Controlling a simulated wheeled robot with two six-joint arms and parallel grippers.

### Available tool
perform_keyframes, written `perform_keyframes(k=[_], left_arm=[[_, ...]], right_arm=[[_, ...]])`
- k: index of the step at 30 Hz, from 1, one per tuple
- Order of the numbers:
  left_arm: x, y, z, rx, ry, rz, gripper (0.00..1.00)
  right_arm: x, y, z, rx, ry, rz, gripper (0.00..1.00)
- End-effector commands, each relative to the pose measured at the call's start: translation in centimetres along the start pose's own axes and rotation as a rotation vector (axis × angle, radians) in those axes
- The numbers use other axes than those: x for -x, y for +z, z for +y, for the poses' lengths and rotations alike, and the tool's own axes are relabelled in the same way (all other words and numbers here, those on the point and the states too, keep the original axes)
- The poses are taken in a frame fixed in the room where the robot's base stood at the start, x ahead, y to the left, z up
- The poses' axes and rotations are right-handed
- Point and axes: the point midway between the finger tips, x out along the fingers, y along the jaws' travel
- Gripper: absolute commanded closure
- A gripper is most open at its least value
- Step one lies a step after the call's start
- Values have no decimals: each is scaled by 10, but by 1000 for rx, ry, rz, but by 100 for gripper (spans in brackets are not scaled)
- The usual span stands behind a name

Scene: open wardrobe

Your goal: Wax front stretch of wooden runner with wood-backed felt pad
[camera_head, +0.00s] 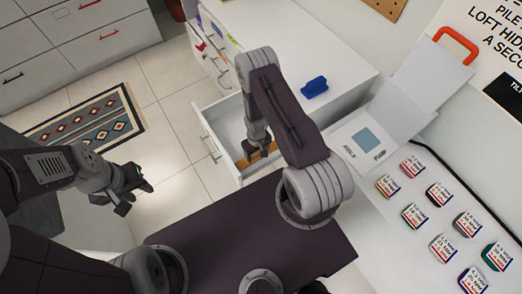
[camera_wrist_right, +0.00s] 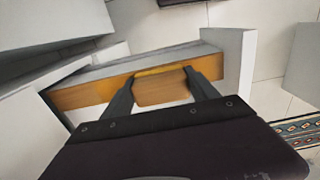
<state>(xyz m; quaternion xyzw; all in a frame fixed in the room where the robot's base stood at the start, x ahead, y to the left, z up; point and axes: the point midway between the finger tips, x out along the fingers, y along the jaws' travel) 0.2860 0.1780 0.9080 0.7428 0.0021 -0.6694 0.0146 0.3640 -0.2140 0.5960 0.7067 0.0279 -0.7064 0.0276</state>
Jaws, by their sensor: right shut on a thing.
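My right gripper (camera_head: 259,143) reaches down into an open white drawer (camera_head: 232,160). In the right wrist view its two fingers (camera_wrist_right: 157,84) are shut on a wood-coloured pad (camera_wrist_right: 162,93). The pad's felt face is hidden. The wooden runner (camera_wrist_right: 85,95) is an orange-brown strip behind the pad, running left and right of the fingers. The pad overlaps the runner in this view; I cannot tell whether they touch. My left gripper (camera_head: 132,188) is out over the floor, away from the drawer; its jaw opening is unclear.
A blue object (camera_head: 314,87) lies on the white cabinet top (camera_head: 290,50). A patterned rug (camera_head: 88,123) lies on the tiled floor at left.

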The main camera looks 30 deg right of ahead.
Motion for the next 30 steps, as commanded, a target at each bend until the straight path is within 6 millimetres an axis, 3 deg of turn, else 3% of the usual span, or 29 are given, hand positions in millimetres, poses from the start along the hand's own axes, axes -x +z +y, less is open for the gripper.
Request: perform_keyframes(k=[10, 18, 26, 30], left_arm=[[1, 0, 0, 0, 0, 0, 64], [1, 0, 0, 0, 0, 0, 64], [2, 0, 0, 0, 0, 0, 64], [11, -1, 0, 0, 0, 0, 64]], right_arm=[[0, 0, -15, 1, 0, 0, 81], [0, 0, -40, 3, 0, 0, 81], [0, 0, -40, 0, 0, 0, 81], [11, 0, -40, 0, 0, 1, 81]])
